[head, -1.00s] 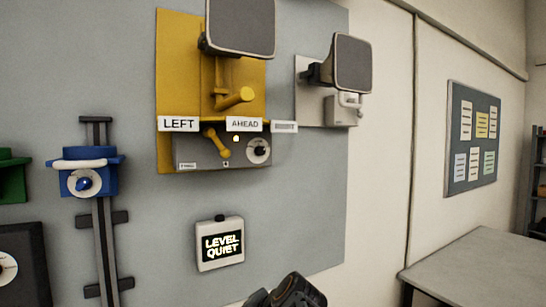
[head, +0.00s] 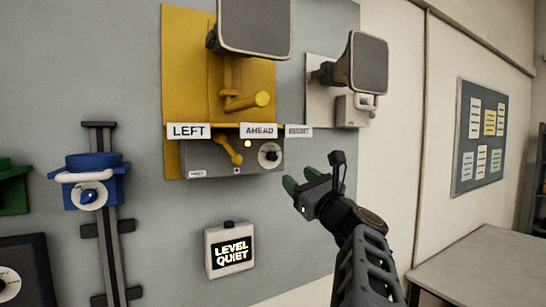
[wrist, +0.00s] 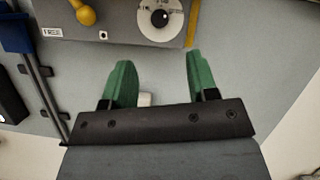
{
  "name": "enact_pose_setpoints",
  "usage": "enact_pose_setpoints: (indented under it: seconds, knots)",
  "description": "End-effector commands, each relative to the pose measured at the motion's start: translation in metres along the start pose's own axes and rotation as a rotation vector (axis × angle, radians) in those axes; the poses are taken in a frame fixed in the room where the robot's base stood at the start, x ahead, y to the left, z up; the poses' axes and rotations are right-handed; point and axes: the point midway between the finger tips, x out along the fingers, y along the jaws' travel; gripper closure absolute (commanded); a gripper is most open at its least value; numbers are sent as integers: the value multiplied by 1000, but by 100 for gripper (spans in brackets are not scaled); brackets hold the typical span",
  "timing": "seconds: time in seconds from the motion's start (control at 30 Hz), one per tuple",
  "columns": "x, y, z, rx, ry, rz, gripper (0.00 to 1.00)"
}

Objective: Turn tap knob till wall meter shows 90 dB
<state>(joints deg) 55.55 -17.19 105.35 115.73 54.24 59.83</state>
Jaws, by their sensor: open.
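The knob (head: 269,155) is dark and sits on a round white dial on the right of a grey box (head: 205,158). It also shows in the wrist view, top centre (wrist: 160,18), just beyond my fingertips. The wall meter (head: 230,250) is a pale box below, its black screen reading "LEVEL QUIET". My gripper (head: 299,179) has green fingers, open and empty, right of and below the knob in the head view. In the wrist view (wrist: 159,62) a gap shows between the fingers, and neither touches the knob.
A yellow lever (head: 229,148) is on the same box, left of the knob. Above are a yellow panel (head: 187,60) with a large horn, and a second horn (head: 368,62). A grey table (head: 480,275) stands right.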

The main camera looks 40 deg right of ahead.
Motion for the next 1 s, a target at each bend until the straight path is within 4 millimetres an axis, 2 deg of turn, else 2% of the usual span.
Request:
enact_pose_setpoints:
  seconds: [0.03,0.2,0.5,0.7,1.0]
  knots:
    - [13,0,4,3,-1,4,46]
    - [46,0,3,3,0,5,46]
    - [90,1,2,-1,1,5,46]
    - [104,2,1,-1,0,4,46]
    - [106,2,0,-2,0,4,46]
